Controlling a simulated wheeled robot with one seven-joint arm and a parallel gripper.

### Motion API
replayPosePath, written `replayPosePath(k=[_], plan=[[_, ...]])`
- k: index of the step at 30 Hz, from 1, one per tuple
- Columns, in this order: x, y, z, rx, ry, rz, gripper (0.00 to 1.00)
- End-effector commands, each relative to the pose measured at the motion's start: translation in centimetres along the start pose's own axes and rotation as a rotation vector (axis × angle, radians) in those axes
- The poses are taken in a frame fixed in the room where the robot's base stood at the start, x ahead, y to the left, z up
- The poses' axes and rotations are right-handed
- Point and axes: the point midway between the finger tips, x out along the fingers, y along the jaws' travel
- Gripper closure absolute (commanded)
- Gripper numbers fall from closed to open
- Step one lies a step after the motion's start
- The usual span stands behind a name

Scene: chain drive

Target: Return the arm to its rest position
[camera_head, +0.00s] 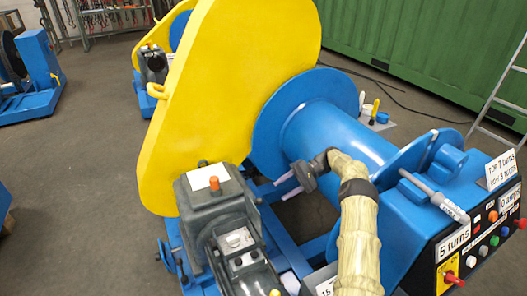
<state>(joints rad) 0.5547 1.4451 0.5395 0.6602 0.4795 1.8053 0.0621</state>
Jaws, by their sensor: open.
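My arm (358,225), in a beige sleeve with a dark band, reaches up from the bottom of the head view. My gripper (287,186) is at its end, with a dark body and two pale fingers pointing left. The fingers are apart with nothing seen between them. The gripper shows in front of the blue drum (335,130), near its lower left side. I cannot tell how far it is from the drum.
A tall yellow guard (235,85) stands left of the drum. A dark motor unit (220,215) is at its foot. A control panel (485,240) with buttons and labels is at right. A ladder (497,95) and green container (430,45) stand behind. Floor at left is open.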

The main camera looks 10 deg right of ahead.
Motion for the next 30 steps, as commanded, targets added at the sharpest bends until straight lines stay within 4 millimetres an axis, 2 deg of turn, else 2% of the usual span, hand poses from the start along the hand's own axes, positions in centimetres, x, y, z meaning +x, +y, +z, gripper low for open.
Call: replayPosePath(k=[5, 17, 30], plan=[[-0.1, -0.5, 0.3, -0.001, -0.001, 0.001, 0.56], [-2.1, -4.9, 3.6, 0.0, 0.001, -0.001, 0.56], [-2.9, -6.9, 5.1, 0.0, 0.0, -0.001, 0.56]])
